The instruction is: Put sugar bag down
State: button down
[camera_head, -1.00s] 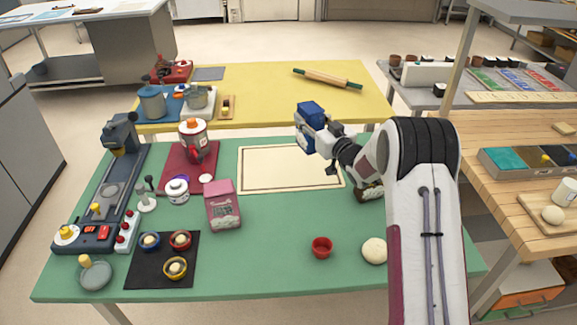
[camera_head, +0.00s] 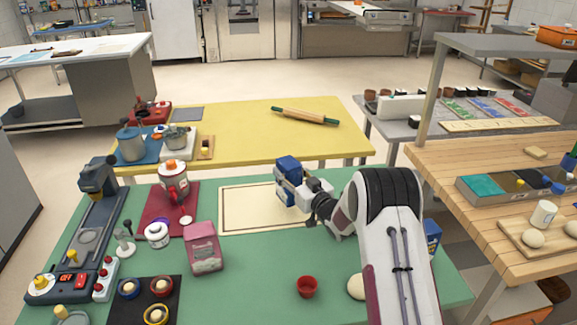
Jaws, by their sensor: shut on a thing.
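The sugar bag (camera_head: 287,168) appears to be the blue and white package at the end of my arm. My gripper (camera_head: 308,192) is shut on it, coming from its right side. The bag shows over the far right part of the cream mat (camera_head: 235,213) on the green table (camera_head: 240,265). Its lower part is partly covered by the gripper, and I cannot tell whether it touches the mat. A pink bag (camera_head: 205,250) stands upright on the green table, left of the gripper.
A red cup (camera_head: 307,287) and a pale round ball (camera_head: 355,287) lie near my arm. A blue package (camera_head: 432,235) stands right of the arm, partly hidden. A yellow table (camera_head: 260,140) with a rolling pin (camera_head: 305,116) is behind.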

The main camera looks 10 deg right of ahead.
dwell(0.4)
jog(key=shift+f, duration=1.8)
jog(key=shift+f, duration=0.15)
jog(key=c, duration=1.2)
grip_release()
jog(key=shift+f, duration=0.2)
jog(key=shift+c, duration=0.2)
jog(key=shift+r, duration=0.15)
jog(key=v, duration=1.2)
